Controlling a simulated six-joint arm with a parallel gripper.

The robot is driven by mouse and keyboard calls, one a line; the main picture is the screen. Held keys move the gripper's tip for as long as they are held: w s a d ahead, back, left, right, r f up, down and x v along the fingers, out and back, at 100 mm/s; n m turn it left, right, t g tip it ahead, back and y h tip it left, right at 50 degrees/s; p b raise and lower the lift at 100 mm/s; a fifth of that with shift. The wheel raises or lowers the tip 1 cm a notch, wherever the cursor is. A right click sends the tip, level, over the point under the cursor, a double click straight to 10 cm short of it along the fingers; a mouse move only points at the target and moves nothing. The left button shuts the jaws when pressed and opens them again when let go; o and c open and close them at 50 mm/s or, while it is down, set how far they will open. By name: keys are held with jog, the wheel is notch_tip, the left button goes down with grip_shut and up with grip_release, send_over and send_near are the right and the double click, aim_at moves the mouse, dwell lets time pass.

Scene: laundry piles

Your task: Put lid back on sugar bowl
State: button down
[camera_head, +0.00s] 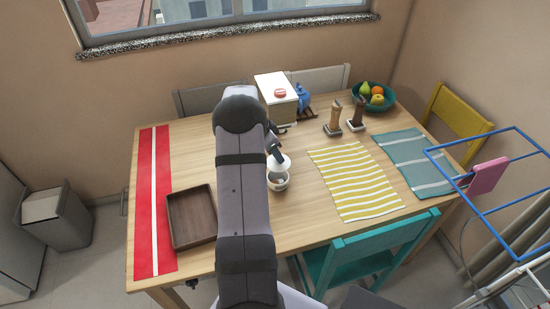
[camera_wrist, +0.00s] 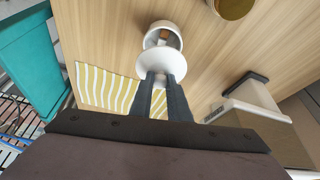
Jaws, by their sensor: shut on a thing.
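The white sugar bowl (camera_head: 278,184) stands upright on the wooden table, with its open top showing. Its white round lid (camera_head: 285,163) is in my gripper (camera_head: 274,152), just above and behind the bowl in the head view. In the wrist view, my gripper (camera_wrist: 161,80) is shut on the lid (camera_wrist: 158,66), at the fingertips. The lid there covers the near part of the bowl (camera_wrist: 164,34), whose opening still shows beyond it. I cannot tell whether the lid touches the rim. My arm hides part of the table left of the bowl.
A brown tray (camera_head: 192,217) and red runner (camera_head: 144,205) lie at left. A yellow-striped mat (camera_head: 355,180) lies right of the bowl. Behind are a white box (camera_head: 277,88), two mills (camera_head: 335,118) and a fruit bowl (camera_head: 376,106). A teal chair (camera_head: 365,255) stands at the front edge.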

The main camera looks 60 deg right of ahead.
aim_at(277, 163)
jog(key=shift+m, duration=0.3)
jog(key=shift+f, duration=0.15)
jog(key=shift+f+b, duration=0.75)
jog(key=shift+f, duration=1.25)
jog(key=shift+f+b, duration=1.05)
jog(key=shift+b, duration=0.1)
jog(key=shift+b, duration=0.7)
jog(key=shift+f+b, duration=0.2)
jog(key=shift+b, duration=0.5)
dwell(0.8)
dwell(0.5)
